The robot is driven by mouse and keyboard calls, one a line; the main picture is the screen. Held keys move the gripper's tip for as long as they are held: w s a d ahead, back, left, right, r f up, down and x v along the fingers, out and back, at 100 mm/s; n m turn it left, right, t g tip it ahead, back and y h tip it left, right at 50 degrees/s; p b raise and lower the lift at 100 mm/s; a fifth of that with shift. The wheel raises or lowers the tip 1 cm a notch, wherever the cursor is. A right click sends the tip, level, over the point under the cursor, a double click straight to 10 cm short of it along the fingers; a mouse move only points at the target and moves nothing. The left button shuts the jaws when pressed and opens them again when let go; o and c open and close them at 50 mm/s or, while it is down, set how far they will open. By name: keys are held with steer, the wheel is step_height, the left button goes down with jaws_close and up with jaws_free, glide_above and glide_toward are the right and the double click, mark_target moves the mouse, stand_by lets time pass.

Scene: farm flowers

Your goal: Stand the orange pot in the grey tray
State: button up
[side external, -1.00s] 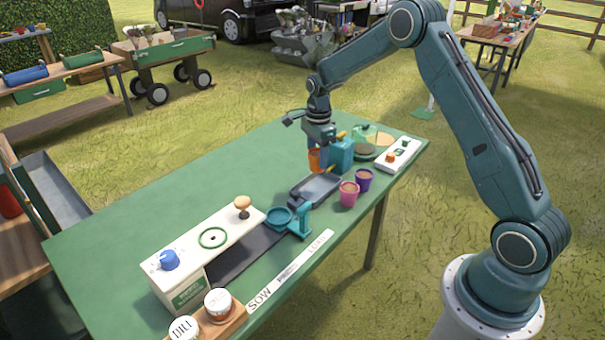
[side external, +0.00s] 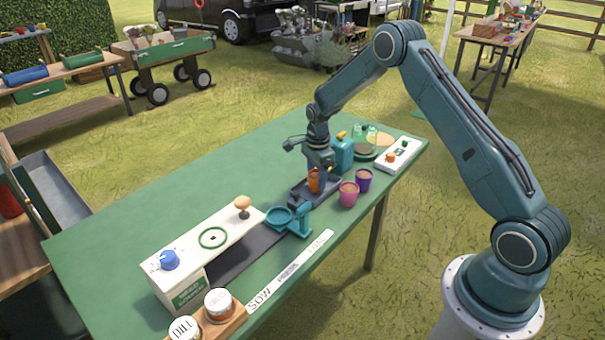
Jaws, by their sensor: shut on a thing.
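The orange pot (side external: 314,181) is between the fingers of my gripper (side external: 317,178), which is shut on it. It looks upright, and the fingers hide part of it. The grey tray (side external: 299,196) lies on the green table, and the pot is over it, low down. I cannot tell whether the pot's base touches the tray's floor. My gripper and the pot cover much of the tray's middle.
A pink pot (side external: 348,194) and a purple pot (side external: 364,180) stand just right of the tray. A blue can (side external: 342,152) stands behind it. A teal ring holder (side external: 290,219) is in front. The table's left part (side external: 150,215) is clear.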

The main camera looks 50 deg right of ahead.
mark_target(316, 178)
steer(key=shift+f, duration=0.15)
steer(key=o, duration=1.1)
steer(key=shift+r, duration=6.15)
